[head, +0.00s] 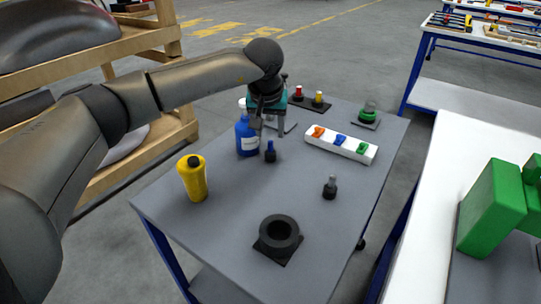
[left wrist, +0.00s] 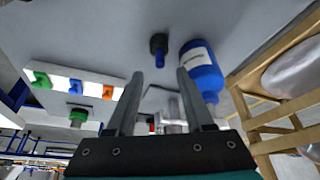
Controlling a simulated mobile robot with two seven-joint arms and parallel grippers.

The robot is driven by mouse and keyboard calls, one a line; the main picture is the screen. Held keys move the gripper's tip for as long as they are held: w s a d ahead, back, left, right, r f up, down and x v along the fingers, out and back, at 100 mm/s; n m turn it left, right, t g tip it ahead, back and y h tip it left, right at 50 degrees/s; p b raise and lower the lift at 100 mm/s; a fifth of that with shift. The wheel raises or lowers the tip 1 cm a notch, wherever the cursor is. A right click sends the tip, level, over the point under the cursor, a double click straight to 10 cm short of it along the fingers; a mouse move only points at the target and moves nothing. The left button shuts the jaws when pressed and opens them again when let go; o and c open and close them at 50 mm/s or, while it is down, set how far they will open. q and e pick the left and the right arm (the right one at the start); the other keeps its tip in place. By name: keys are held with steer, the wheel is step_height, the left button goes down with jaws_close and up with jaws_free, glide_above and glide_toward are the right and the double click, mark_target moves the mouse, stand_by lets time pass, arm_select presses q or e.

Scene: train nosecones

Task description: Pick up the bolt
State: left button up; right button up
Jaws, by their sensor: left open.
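My left gripper (head: 268,131) is open and empty above the grey table, with its fingers pointing down. Its two fingers also show in the left wrist view (left wrist: 160,80). A silvery metal piece (left wrist: 172,112), which may be the bolt, shows between and beyond the fingers, partly hidden by the right-hand finger. I cannot make out its shape. In the head view it is mostly behind the gripper, by a pale plate (head: 289,126). A small blue-topped piece with a dark base (head: 270,153) stands just in front of the gripper. My right gripper is not in view.
A blue bottle (head: 246,136) stands close left of the gripper. A yellow bottle (head: 193,180), black ring (head: 279,238), small dark post (head: 330,188) and white block with coloured pieces (head: 341,144) stand on the table (head: 220,220). The front left is clear.

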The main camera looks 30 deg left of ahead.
mark_target(270, 142)
arm_select(q)
steer(key=b+x, duration=0.1)
steer(key=x, duration=0.2)
steer(key=shift+s, duration=0.1)
steer(key=shift+w+f, duration=0.2)
steer(key=shift+f, duration=0.35)
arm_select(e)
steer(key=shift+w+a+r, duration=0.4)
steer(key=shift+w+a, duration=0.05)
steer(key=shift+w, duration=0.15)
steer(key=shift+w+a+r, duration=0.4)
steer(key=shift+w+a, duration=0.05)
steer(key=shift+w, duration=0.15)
arm_select(q)
steer(key=shift+c, duration=0.4)
jaws_close()
